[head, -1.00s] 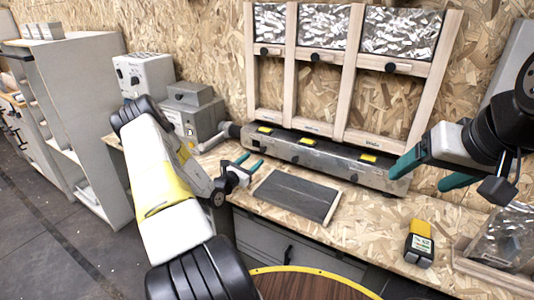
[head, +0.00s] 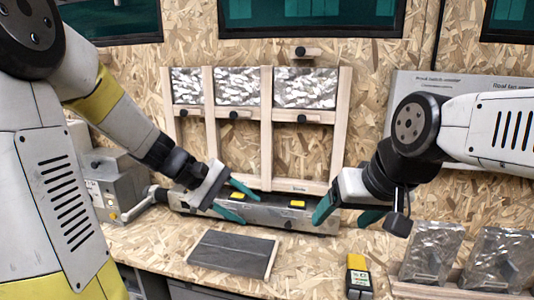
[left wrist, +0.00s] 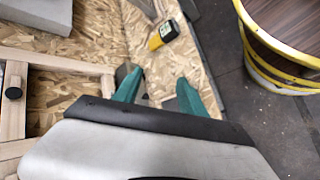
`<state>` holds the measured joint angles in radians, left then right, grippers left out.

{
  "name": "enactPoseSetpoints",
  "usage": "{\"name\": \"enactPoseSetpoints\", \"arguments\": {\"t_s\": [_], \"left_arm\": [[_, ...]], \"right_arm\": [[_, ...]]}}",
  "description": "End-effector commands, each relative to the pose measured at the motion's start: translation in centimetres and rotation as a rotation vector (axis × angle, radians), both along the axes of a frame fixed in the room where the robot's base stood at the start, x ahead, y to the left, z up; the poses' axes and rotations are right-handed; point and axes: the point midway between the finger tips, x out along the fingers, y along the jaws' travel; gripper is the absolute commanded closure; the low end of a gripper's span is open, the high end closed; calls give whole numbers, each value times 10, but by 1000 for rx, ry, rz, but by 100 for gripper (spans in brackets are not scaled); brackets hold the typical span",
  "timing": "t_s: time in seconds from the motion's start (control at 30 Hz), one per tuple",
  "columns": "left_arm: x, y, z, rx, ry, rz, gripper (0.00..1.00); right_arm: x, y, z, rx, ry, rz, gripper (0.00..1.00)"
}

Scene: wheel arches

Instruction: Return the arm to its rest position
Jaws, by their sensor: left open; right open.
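My left arm comes in from the left in the head view. Its gripper (head: 247,207) is open and empty, with teal fingers pointing right in front of the long grey machine (head: 262,214) at the back wall. In the left wrist view the same gripper (left wrist: 158,90) has its two teal fingers apart with nothing between them. My right arm comes in from the right. Its gripper (head: 342,218) is open and empty, fingers pointing down and left above the bench. The two grippers are apart, facing each other.
A dark flat mat (head: 232,253) lies on the chipboard bench. A yellow-black handheld device (head: 358,276) stands to its right. Silvery bagged items (head: 432,251) stand in a rack at the right. The wooden frame (head: 265,135) rises behind. A round yellow-rimmed table (left wrist: 285,50) shows in the left wrist view.

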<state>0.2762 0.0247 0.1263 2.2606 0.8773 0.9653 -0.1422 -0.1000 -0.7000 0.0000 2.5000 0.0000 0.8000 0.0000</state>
Motion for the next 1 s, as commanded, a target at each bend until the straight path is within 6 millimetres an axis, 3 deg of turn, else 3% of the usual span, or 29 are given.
{"name": "enactPoseSetpoints", "arguments": {"t_s": [0.03, 0.2, 0.4, 0.6, 1.0], "left_arm": [[-19, 1, 9, 84, -57, -54, 51], [-72, 22, 25, 367, -237, -198, 51], [-111, 58, 43, 645, -461, -301, 51], [-126, 80, 55, 786, -590, -335, 51], [-128, 84, 57, 811, -611, -341, 51]], "right_arm": [[0, 0, 0, 0, 0, 0, 24], [0, 0, 0, 0, 0, 0, 24], [0, 0, 0, 0, 0, 0, 24], [0, 0, 0, 0, 0, 0, 24], [0, 0, 0, 0, 0, 0, 24]]}}
